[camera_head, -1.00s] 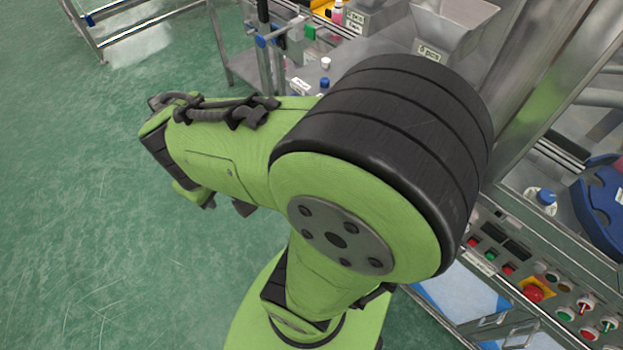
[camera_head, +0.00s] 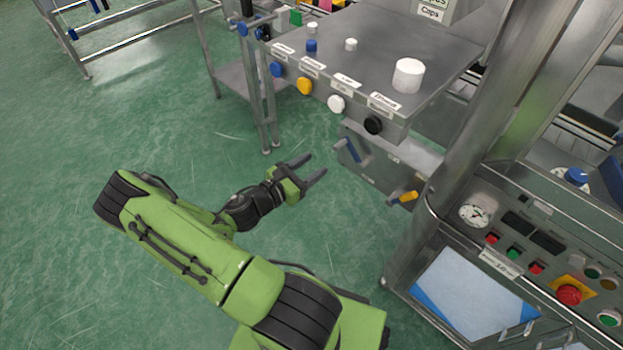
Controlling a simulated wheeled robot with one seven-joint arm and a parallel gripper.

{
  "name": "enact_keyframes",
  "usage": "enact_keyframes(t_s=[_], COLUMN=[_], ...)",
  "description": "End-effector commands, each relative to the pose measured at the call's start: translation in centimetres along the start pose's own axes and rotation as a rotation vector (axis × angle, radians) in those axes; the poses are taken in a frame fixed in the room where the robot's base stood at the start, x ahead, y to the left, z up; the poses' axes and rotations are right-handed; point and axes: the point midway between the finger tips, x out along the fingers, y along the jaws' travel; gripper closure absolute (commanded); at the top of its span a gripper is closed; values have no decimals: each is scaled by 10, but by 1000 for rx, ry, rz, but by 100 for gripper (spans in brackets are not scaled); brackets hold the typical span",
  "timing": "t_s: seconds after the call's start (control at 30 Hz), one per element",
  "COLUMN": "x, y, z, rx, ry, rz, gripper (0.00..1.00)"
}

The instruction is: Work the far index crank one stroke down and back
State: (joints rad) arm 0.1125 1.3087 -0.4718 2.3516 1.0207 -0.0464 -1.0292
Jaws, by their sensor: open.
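Two crank handles show on the front of a grey box below the steel table. The farther crank has a blue handle (camera_head: 352,150) that slants. The nearer one has a yellow handle (camera_head: 406,197) pointing out to the right. My gripper (camera_head: 316,166) is open and empty, with its two dark fingers pointing right towards the blue handle. A small gap of floor shows between the fingertips and the blue handle in this view; I cannot tell the depth between them. Nothing hides either handle.
The steel table (camera_head: 400,40) above carries blue, yellow, white and black knobs along its front edge, and a white cylinder (camera_head: 408,76). A control panel (camera_head: 545,245) with a gauge and a red button stands at right. Green floor at left is clear.

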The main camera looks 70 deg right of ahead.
Motion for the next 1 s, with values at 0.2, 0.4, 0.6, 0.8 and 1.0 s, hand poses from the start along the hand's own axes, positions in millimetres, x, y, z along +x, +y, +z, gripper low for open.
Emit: enact_keyframes(t_s=[0.2, 0.4, 0.6, 0.8, 1.0], x=[13, 42, 76, 95, 98], y=[2, 2, 4, 6, 6], z=[-7, -4, -3, -2, -1], rx=[-115, -110, -109, -109, -110], ry=[-62, -61, -59, -58, -58], rz=[48, 44, 44, 46, 47], gripper=[49, 49, 49, 49, 49])
